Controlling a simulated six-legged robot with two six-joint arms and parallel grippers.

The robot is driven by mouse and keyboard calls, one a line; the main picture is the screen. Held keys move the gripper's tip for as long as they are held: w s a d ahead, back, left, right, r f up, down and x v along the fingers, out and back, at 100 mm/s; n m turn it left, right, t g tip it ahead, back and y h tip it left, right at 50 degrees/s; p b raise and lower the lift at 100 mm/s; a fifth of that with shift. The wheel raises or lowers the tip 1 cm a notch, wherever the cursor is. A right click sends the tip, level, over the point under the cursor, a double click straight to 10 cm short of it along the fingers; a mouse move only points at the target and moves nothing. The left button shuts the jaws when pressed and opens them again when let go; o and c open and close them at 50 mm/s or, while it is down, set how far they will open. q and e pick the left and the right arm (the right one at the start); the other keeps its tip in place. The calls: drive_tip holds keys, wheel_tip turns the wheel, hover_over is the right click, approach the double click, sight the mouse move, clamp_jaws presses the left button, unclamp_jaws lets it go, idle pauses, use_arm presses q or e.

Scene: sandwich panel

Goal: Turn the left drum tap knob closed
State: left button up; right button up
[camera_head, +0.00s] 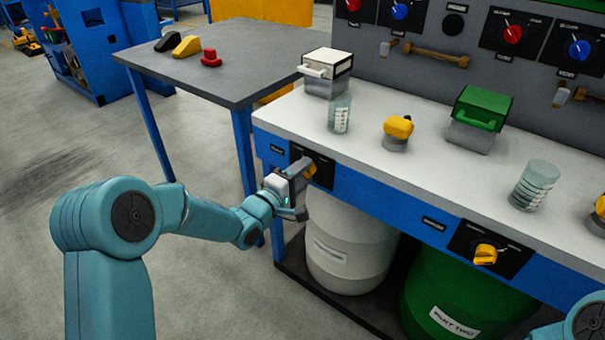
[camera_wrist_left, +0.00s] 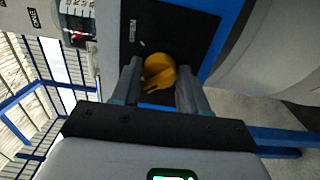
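The left drum tap knob is a yellow knob (camera_head: 310,171) on a black plate (camera_head: 323,165) at the left end of the bench's blue front. The white drum (camera_head: 345,245) stands below it. In the left wrist view the knob (camera_wrist_left: 160,72) lies between the two fingertips. My left gripper (camera_head: 298,180) is at the knob, its fingers apart on either side (camera_wrist_left: 160,85). The fingers hide part of the knob, and firm contact cannot be made out. My right arm (camera_head: 585,322) shows only at the lower right corner; its gripper is out of view.
A second yellow knob (camera_head: 485,254) sits further right above a green drum (camera_head: 462,295). The white bench top (camera_head: 375,165) holds a beaker (camera_head: 340,114), a yellow button (camera_head: 398,127) and a green-lidded box (camera_head: 481,108). A grey table (camera_head: 235,65) stands left; the floor before the bench is open.

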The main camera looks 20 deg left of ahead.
use_arm(q)
drive_tip(key=shift+o, duration=1.4)
drive_tip(key=p+v, duration=0.2)
drive_tip(key=v, duration=1.4)
drive_tip(key=shift+s+p, duration=0.2)
drive_tip(key=shift+p, duration=0.15)
